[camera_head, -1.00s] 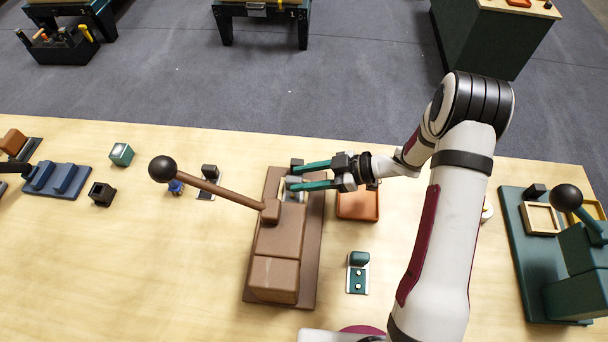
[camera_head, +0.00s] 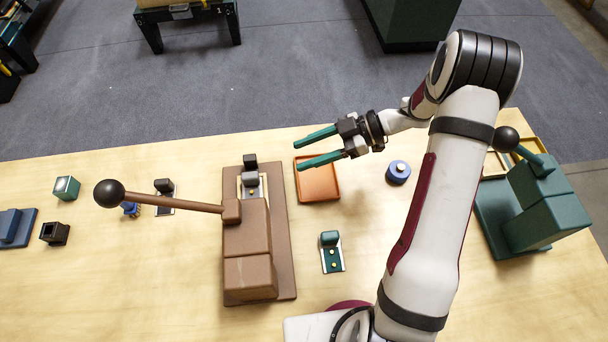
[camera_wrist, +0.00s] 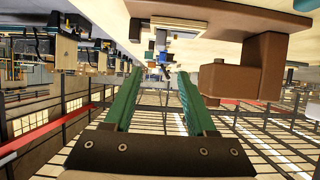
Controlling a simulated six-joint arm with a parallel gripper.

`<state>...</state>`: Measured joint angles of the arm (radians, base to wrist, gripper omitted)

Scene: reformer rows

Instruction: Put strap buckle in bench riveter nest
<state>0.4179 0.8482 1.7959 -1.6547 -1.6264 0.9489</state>
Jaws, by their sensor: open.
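A brown bench press with a long ball-ended lever (camera_head: 247,240) stands on a brown base at the middle of the table; I take it for the bench riveter. At its far end is a pale, metallic-looking nest area (camera_head: 250,190) with a grey block (camera_head: 249,179) over it. A small metallic piece seems to lie there, possibly the strap buckle, but it is too small to be sure. My gripper (camera_head: 299,155) is open and empty, to the right of the nest and above an orange tray. In the wrist view its green fingers (camera_wrist: 158,74) are apart with nothing between them.
The orange tray (camera_head: 318,196) looks empty. A green lever press (camera_head: 545,215) stands at the right. A blue round part (camera_head: 398,172), a green-and-white fixture (camera_head: 331,252) and a small black-and-white fixture (camera_head: 165,196) stand on the table.

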